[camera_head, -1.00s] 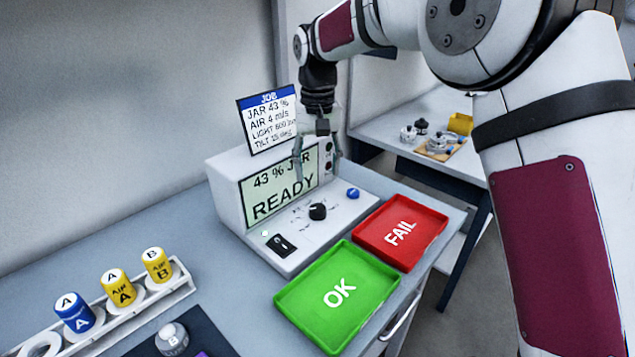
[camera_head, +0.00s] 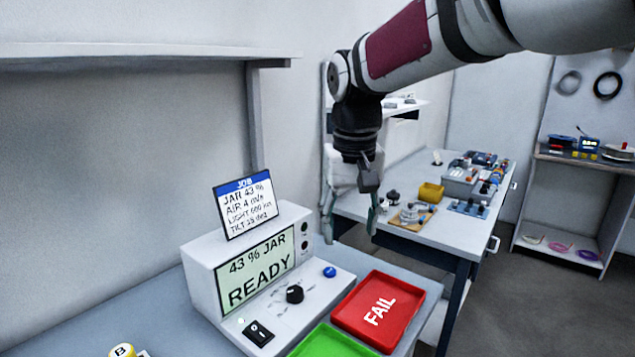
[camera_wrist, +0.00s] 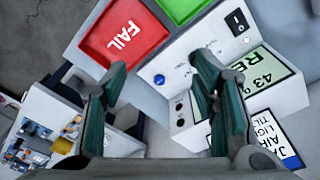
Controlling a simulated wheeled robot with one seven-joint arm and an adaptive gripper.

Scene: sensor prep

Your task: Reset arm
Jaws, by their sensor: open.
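My gripper (camera_head: 350,225) is open and empty in the head view. It hangs in the air, fingers down, to the right of the white test machine (camera_head: 205,283) as seen there. In the wrist view my gripper (camera_wrist: 160,75) shows two green-lined fingers spread apart with nothing between them. Below them are the machine with its blue button (camera_wrist: 159,79) and the red FAIL tray (camera_wrist: 115,30).
The machine's screen (camera_head: 257,268) reads "43 % JAR READY", and a job card (camera_head: 246,206) stands on top. The green tray (camera_head: 333,343) is partly cut off. A second table (camera_head: 410,245) behind holds a yellow bin (camera_head: 431,192) and small parts. A wall shelf (camera_head: 150,50) is at upper left.

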